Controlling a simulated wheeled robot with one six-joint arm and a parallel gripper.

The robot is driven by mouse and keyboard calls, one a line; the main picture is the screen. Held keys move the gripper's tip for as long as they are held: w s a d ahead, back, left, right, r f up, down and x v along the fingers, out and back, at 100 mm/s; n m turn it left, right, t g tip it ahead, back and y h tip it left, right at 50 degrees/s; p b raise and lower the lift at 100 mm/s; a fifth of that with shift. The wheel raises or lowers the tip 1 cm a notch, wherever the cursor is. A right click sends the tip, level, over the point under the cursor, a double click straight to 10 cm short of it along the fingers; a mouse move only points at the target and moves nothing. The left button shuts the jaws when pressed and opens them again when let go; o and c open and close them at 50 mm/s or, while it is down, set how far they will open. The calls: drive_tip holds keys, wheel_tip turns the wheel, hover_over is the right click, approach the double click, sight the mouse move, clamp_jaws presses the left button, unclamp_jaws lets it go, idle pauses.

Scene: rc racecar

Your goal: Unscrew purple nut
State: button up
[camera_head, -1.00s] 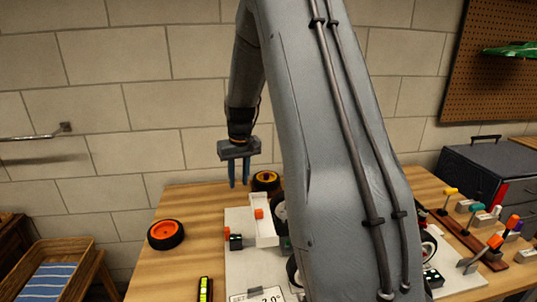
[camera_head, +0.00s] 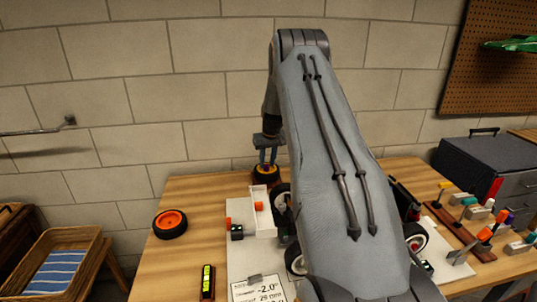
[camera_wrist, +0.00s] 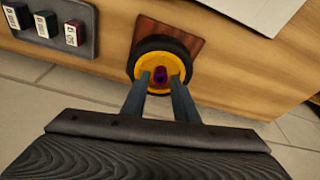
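The purple nut (camera_wrist: 160,75) sits at the centre of a black wheel with a yellow rim (camera_wrist: 148,64) in the wrist view. The wheel also shows at the table's far edge in the head view (camera_head: 266,173), where its nut is too small to make out. My gripper (camera_wrist: 161,80) is open, with one finger on each side of the nut in the picture. Both fingertips overlap the yellow rim, and I cannot tell whether they touch it. In the head view my gripper (camera_head: 267,160) points down just above the wheel.
A wheel with an orange rim (camera_head: 170,223) lies on the table's left. A white tray (camera_head: 262,228) stands in the middle, with a car partly hidden behind my arm. Several coloured-handled tools (camera_head: 485,235) stand on the right. In the wrist view, a grey panel (camera_wrist: 50,22) holds labelled blocks.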

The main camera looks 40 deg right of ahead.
drive_tip(key=shift+x, duration=0.8)
drive_tip(key=shift+c, duration=0.3)
clamp_jaws()
drive_tip(key=n+y+b, duration=0.1)
drive_tip(key=n, duration=0.3)
drive_tip(key=shift+d+f, duration=0.1)
drive_tip(key=shift+d, duration=0.05)
drive_tip(key=shift+n, duration=0.4)
drive_tip(key=shift+b, duration=0.35)
